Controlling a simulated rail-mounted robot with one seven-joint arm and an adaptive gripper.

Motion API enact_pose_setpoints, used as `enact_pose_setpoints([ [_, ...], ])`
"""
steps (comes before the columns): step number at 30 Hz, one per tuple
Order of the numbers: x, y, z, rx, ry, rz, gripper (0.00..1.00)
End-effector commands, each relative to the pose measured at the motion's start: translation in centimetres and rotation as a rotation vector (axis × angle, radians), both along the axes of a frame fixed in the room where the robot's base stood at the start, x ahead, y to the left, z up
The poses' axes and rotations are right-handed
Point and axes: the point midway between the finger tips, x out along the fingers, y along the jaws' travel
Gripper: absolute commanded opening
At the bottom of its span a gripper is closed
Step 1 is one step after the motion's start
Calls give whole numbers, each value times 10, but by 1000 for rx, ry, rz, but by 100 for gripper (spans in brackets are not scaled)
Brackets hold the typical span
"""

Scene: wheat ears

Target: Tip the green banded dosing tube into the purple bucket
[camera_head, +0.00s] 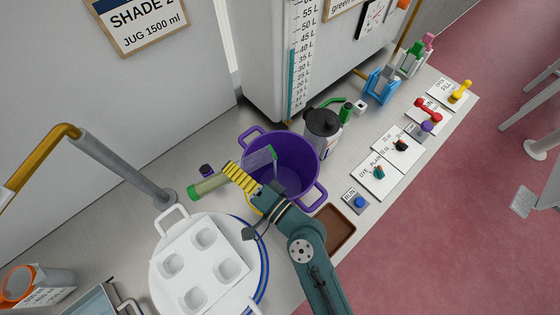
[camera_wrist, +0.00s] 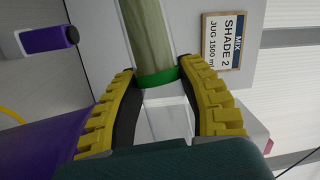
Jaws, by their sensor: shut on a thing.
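The purple bucket (camera_head: 309,192) stands on the bench with its handles out to the sides. My gripper (camera_head: 240,178) is at the bucket's left side, its yellow fingers shut on the green banded dosing tube (camera_head: 211,185). The tube lies far over on its side. Its pale green filled part and green end point left, away from the bucket; its clear part reaches right over the bucket's opening. In the wrist view the tube (camera_wrist: 147,35) runs up between the fingers (camera_wrist: 160,105), with a green band at the grip. I cannot tell whether anything flows out.
A white round vessel with a moulded tray (camera_head: 180,245) is at front left. A dark-lidded jug (camera_head: 322,125) stands behind the bucket. A brown tray (camera_head: 336,225) and labelled switches are to the right.

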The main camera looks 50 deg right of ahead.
Motion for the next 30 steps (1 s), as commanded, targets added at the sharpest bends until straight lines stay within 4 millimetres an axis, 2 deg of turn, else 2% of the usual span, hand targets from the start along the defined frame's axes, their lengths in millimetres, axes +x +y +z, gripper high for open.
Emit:
enact_pose_setpoints([
  [30, 0, -1, 12, 102, -46, 0, 0],
])
